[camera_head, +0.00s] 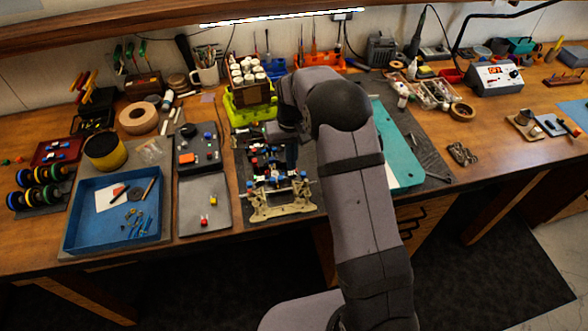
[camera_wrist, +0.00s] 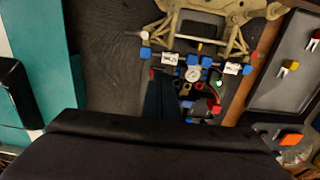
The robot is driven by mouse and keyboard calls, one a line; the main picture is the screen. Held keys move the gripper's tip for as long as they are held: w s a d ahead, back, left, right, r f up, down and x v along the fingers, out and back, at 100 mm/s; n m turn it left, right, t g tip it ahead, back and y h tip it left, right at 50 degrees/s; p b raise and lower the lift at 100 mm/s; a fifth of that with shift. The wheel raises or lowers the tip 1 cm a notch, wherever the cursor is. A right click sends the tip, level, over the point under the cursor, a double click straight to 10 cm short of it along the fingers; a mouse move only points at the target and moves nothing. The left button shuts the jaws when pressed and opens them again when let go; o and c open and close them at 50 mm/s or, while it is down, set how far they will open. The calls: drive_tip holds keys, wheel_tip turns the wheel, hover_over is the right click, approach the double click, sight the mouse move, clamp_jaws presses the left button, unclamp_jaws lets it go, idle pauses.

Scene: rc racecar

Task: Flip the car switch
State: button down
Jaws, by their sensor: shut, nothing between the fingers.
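The RC car chassis (camera_head: 282,196) sits on the bench, with beige suspension parts at its near end and blue, red and white electronics behind them. In the wrist view, its beige end (camera_wrist: 205,20) is at the top and the electronics (camera_wrist: 195,72) are in the middle. A small red part (camera_wrist: 216,108) sits among the wires; I cannot tell whether it is the switch. My gripper (camera_wrist: 165,85) is shut and empty, its dark fingers over the electronics. Contact with the car cannot be told. My gripper and arm hide part of the car in the head view.
A blue tray (camera_head: 85,236) and grey trays (camera_head: 188,219) lie left of the car. A green bin (camera_head: 240,112) with white-topped bottles stands behind it. A teal mat (camera_head: 402,160) lies right of my arm.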

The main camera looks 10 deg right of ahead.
drive_tip(key=shift+s+f+b, duration=0.1)
drive_tip(key=shift+f+b, duration=0.3)
drive_tip(key=shift+f, duration=0.35)
idle(0.3)
drive_tip(key=shift+r, duration=0.1)
wheel_tip(320, 180, up, 7)
drive_tip(key=p, duration=0.5)
idle(0.4)
idle(0.5)
drive_tip(key=s+d+r+b, duration=0.1)
drive_tip(key=s+r, duration=0.2)
drive_tip(key=s, duration=2.5)
drive_tip(key=shift+r, duration=0.15)
